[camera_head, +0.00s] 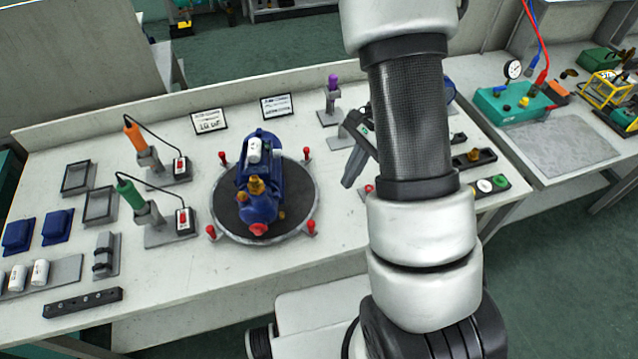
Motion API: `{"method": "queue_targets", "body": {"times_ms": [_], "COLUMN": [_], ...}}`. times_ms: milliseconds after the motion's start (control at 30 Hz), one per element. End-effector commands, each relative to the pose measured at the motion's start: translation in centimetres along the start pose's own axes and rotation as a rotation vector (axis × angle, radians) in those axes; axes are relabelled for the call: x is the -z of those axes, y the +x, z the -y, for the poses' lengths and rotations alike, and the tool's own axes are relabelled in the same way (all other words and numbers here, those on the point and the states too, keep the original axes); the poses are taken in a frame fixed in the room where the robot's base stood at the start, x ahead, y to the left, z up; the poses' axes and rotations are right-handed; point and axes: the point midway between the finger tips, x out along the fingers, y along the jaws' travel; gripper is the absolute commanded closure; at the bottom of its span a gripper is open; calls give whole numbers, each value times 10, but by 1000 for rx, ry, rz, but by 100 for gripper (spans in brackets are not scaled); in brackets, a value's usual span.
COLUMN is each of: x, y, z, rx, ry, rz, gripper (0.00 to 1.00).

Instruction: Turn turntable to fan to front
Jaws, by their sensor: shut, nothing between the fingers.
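The turntable (302,200) is a round dark plate with a pale metal rim, in the middle of the bench. A blue pump (262,190) stands on it, with a white cylinder on top, brass fittings and a red round part at its near end. The pump's far end is partly hidden by its body, and I cannot make out the fan. Several red knobs (309,227) stand around the rim. My gripper (348,183) is right of the turntable, apart from it, shut and empty, pointing down; my arm hides part of the bench behind it.
Orange (135,133) and green (130,194) handled tools stand in holders at left, with red-switch boxes. A purple-topped tool (333,84) stands behind. Small trays and blue blocks lie far left. A dark block with buttons (487,186) is right of my arm.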

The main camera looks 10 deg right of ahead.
Motion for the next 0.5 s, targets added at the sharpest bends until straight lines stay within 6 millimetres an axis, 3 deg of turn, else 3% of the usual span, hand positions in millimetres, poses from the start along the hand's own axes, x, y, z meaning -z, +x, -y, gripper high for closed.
{"method": "queue_targets", "body": {"times_ms": [267,500], "x": [2,3], "y": [30,82], "z": [-2,-2], "rx": [-8,-9], "ry": [16,15], "rz": [2,1], "gripper": [100,100]}}
